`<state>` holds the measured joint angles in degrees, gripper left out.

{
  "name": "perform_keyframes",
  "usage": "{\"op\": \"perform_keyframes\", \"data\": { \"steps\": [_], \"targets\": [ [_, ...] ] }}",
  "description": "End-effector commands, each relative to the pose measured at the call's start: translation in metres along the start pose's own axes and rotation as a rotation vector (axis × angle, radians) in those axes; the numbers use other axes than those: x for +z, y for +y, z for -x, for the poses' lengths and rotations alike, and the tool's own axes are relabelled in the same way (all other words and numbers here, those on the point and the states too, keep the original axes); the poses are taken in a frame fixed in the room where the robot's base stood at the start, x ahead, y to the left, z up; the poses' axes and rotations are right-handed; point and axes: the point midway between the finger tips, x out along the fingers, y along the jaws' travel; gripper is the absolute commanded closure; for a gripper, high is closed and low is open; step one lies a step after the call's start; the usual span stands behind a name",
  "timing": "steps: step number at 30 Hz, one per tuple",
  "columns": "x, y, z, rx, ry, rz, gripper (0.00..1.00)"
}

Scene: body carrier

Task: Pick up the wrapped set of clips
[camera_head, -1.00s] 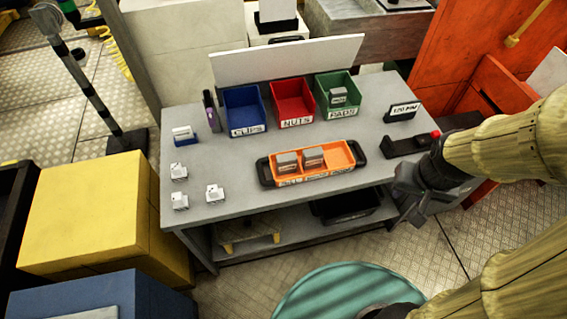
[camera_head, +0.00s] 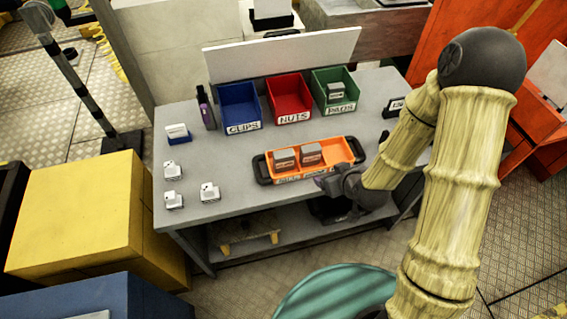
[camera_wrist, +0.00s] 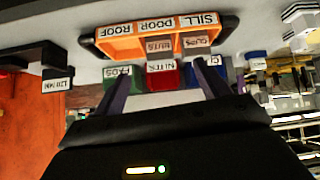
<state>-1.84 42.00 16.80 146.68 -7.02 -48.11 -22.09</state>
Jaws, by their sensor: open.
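Two grey wrapped packs sit in the orange tray on the grey table. The left pack (camera_head: 284,156) appears to be the clips; its label seems to read CLIPS in the upside-down wrist view (camera_wrist: 197,41). The other pack (camera_head: 311,153), beside it, seems labelled NUTS in the wrist view (camera_wrist: 159,45). The orange tray (camera_head: 345,168) has dark end handles and front labels reading SILL, DOOR, ROOF in the wrist view (camera_wrist: 122,47). My gripper (camera_head: 322,183) is at the tray's front right edge, apart from the packs. In the wrist view its fingers (camera_wrist: 161,72) are spread and empty.
Blue CLIPS (camera_head: 240,108), red NUTS (camera_head: 289,99) and green PADS (camera_head: 351,105) bins stand behind the tray; the green one holds a grey pack. Small white pieces (camera_head: 209,193) lie at the table's left. My arm covers the table's right side.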

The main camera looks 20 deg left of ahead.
Motion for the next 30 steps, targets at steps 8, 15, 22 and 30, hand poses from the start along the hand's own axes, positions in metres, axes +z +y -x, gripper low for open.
{"op": "perform_keyframes", "data": {
  "steps": [8, 15, 22, 30],
  "targets": [
    [0.011, -0.063, -0.05, -0.067, 0.273, 0.033, 0.25],
    [0.021, -0.097, -0.06, -0.021, 0.492, -0.032, 0.25],
    [0.03, -0.104, -0.056, 0.06, 0.599, -0.098, 0.25],
    [0.029, -0.103, -0.054, 0.072, 0.611, -0.103, 0.25]
  ]
}}
